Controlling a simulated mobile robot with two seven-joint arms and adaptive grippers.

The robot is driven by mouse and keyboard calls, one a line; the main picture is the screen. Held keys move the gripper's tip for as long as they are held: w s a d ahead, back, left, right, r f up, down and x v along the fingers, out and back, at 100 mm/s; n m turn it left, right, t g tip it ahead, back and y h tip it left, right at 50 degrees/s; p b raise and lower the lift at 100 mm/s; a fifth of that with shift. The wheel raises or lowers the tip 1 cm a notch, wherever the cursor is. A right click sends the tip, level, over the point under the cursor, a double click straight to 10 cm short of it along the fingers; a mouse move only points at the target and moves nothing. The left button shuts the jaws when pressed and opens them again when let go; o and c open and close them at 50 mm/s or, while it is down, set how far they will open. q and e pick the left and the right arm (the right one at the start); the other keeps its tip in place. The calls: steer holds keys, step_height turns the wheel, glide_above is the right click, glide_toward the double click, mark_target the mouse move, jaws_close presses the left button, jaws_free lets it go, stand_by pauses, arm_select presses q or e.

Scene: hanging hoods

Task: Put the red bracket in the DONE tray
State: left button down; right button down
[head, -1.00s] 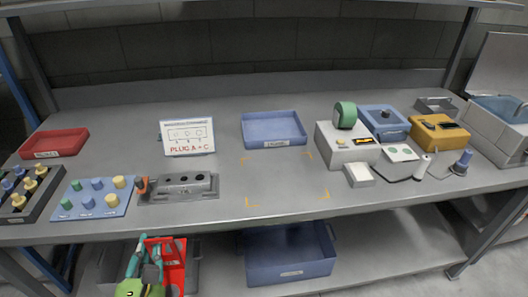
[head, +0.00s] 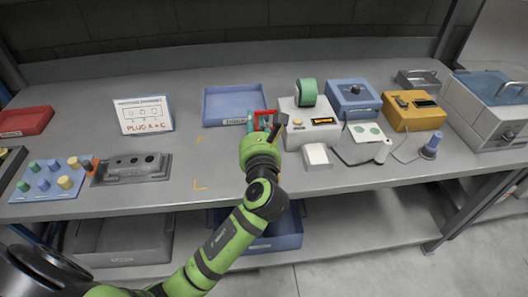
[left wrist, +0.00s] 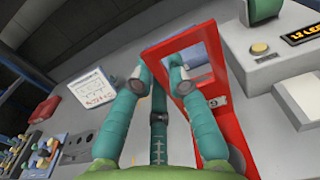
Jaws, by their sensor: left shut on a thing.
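My left gripper (head: 262,124) is shut on the red bracket (head: 263,115) and holds it up near the back of the bench. In the head view it overlaps the gap between the blue tray (head: 207,109) and the white machine (head: 291,130). In the left wrist view the bracket (left wrist: 228,88) is a tilted red frame with an opening, and one finger of the gripper (left wrist: 158,78) passes at that opening. The blue tray has a white label that I cannot read clearly. My right gripper is not in view.
A white sign (head: 143,115) stands left of the blue tray, behind a grey block with holes (head: 130,170). A red tray (head: 25,121) sits at far left. Machines crowd the right side. The bench middle, with yellow corner marks, is clear.

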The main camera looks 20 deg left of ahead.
arm_select(q)
steer(key=shift+w, duration=0.2)
steer(key=shift+w+a+f, duration=0.35)
steer(key=shift+a+f, duration=1.45)
steer(key=shift+a, duration=0.05)
steer(key=shift+w+a+f, duration=0.4)
steer(key=shift+a+f, duration=1.35)
steer(key=shift+a, duration=0.15)
steer(key=shift+w+a+f, duration=0.35)
steer(key=shift+a+f, duration=1.45)
steer(key=shift+a, duration=0.05)
steer(key=shift+f+b, duration=0.15)
steer(key=shift+b, duration=0.15)
steer(key=c, duration=1.2)
jaws_free()
steer(key=shift+s, duration=0.1)
